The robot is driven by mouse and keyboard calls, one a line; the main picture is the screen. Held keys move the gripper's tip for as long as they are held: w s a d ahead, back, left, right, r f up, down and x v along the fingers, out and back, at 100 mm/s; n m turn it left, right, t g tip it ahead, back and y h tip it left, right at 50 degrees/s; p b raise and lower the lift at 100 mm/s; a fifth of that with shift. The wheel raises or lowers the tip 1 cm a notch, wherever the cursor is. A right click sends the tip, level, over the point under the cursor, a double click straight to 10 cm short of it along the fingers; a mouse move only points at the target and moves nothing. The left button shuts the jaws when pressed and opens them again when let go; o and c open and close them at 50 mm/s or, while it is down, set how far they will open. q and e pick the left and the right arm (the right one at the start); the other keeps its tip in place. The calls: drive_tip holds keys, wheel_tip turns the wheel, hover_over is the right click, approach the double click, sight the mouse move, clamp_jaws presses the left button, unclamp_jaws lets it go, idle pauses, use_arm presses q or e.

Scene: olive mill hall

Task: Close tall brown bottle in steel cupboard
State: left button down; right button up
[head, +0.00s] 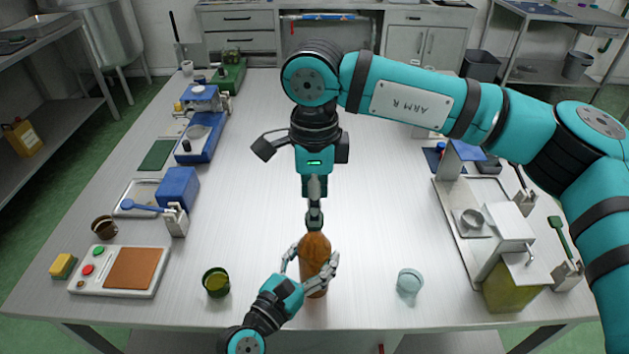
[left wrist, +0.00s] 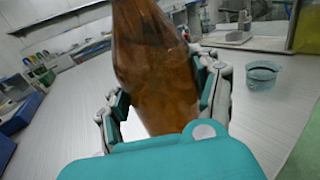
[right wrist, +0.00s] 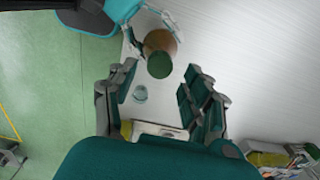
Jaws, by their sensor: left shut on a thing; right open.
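The tall brown bottle (head: 315,246) stands upright near the front middle of the table. My left gripper (head: 310,266) is shut on its body; the left wrist view shows the fingers on both sides of the brown glass (left wrist: 160,75). My right gripper (head: 314,215) points down just above the bottle and hides its neck in the head view. In the right wrist view its fingers (right wrist: 155,100) are spread. A dark green round cap (right wrist: 159,65) shows over the bottle top there; I cannot tell how tightly it sits. A grey cupboard with doors (head: 425,42) stands at the back.
A dark green cup (head: 216,282) stands left of the bottle and a clear glass (head: 410,281) right of it. A push-button panel (head: 88,284) lies front left. A tray with a metal cup (head: 472,219) is at the right. The table middle is clear behind my right gripper.

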drive_tip(key=shift+f, duration=1.8)
clamp_jaws()
drive_tip(key=shift+o, duration=0.7)
unclamp_jaws()
wheel_tip(320, 180, up, 12)
